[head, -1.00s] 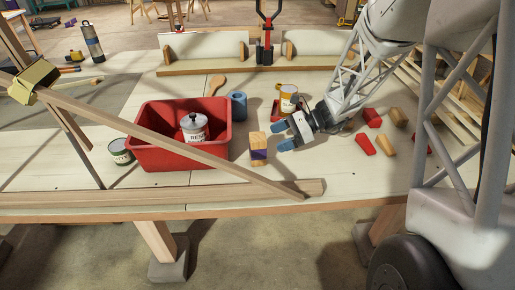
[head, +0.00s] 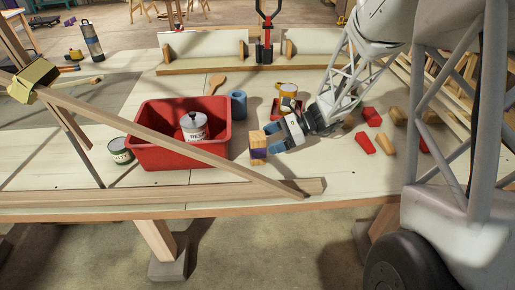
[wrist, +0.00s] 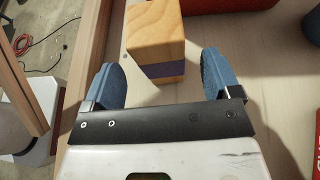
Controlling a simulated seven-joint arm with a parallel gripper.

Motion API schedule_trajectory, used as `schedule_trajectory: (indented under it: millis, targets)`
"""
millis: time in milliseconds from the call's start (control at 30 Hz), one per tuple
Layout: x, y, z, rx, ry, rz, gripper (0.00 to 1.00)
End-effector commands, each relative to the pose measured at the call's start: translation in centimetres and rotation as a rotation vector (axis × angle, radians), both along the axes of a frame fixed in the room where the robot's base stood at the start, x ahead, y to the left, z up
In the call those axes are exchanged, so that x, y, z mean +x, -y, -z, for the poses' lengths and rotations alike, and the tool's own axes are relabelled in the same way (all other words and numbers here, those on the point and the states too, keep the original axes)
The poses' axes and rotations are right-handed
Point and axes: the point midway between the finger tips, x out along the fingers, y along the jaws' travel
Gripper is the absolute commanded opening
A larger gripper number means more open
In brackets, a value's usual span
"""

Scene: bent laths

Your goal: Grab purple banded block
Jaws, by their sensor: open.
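The purple banded block (head: 258,147) is a light wooden block with a purple band, standing upright on the workbench just right of the red bin. In the wrist view the block (wrist: 154,35) stands ahead of my gripper (wrist: 161,80), between the lines of its two blue fingers. My gripper (head: 270,142) is open and empty, its fingers close to the block's right side in the head view. I cannot tell whether either finger touches it.
A red bin (head: 160,160) holding a white lidded can (head: 194,126) stands left of the block. A blue cup (head: 238,105) is behind it. A long wooden lath (head: 150,121) slants across the front left. Red and wooden blocks (head: 365,143) lie to the right.

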Motion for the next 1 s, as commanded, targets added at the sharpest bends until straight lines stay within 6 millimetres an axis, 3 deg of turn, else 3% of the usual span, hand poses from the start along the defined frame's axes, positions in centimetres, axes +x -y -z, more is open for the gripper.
schedule_trajectory:
  millis: [367, 800, 1000]
  targets:
    - [0.0, -0.5, 0.2, 0.0, 0.0, -0.001, 0.83]
    - [-0.3, -4.2, 1.6, -0.001, 0.0, -0.001, 0.83]
    - [-0.4, -4.9, 1.9, 0.0, 0.001, -0.001, 0.83]
